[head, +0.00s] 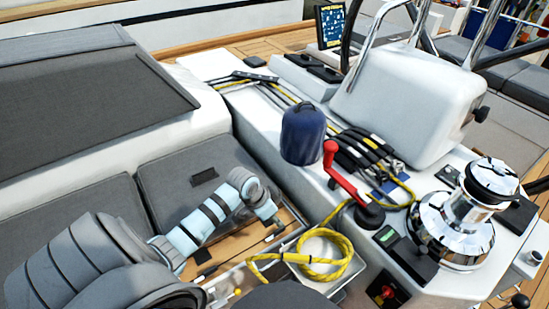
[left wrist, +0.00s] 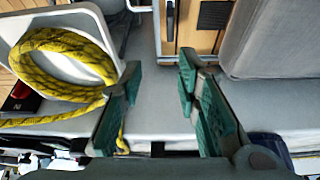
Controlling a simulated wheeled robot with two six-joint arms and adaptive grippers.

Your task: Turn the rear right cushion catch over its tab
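A cushion edge (left wrist: 275,40) also shows at the upper right of the left wrist view. I cannot make out the rear right cushion catch or its tab for certain. A narrow dark fitting (left wrist: 170,18) shows beside the wood panel, too small to identify. My left gripper (left wrist: 158,72) is open, its green-padded fingers apart with nothing between them, over a pale grey surface. In the head view its fingers are not clear beyond the wrist. My right gripper is not in view.
A white bin (head: 330,278) with a coiled yellow rope (head: 335,250) stands close beside my left wrist. A red-handled lever (head: 345,175), a blue covered winch (head: 303,135) and a chrome winch (head: 455,225) rise to the right. A wood panel (left wrist: 200,38) lies by the cushion.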

